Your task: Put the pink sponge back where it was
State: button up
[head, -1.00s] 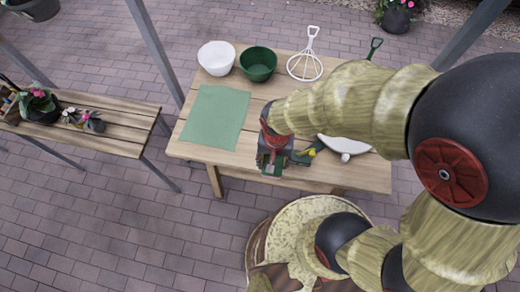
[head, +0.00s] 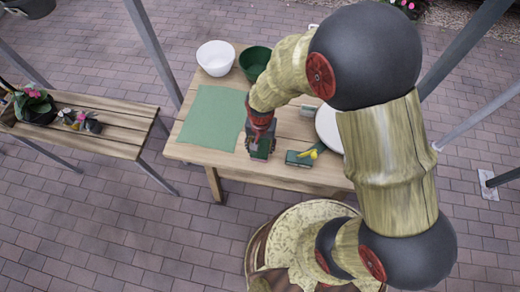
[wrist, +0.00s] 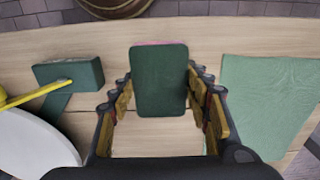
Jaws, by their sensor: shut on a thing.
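My gripper (head: 260,143) is over the front part of the wooden table, just right of the green cloth (head: 213,117). In the wrist view, my gripper (wrist: 160,90) is shut on a block with a dark green face, the pink sponge (wrist: 160,80). Only a thin pink edge shows at its far end. The cloth lies to the right of the sponge in the wrist view (wrist: 265,95). I cannot tell whether the sponge touches the tabletop.
Another dark green block (wrist: 72,75) lies left in the wrist view, with a yellow-handled thing (wrist: 35,95) over it. A white round dish (head: 329,128) is beside it. A white bowl (head: 215,57) and a green bowl (head: 255,63) stand at the back. Bare wood surrounds my gripper.

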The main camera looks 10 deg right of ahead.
aim_at(260, 150)
jog(key=shift+w+f, duration=0.35)
jog(key=shift+f, duration=0.05)
jog(key=shift+w+a+f+b, duration=0.1)
jog(key=shift+f+b, duration=0.5)
jog(key=shift+f, duration=0.95)
jog(key=shift+f, duration=0.1)
jog(key=o, duration=1.1)
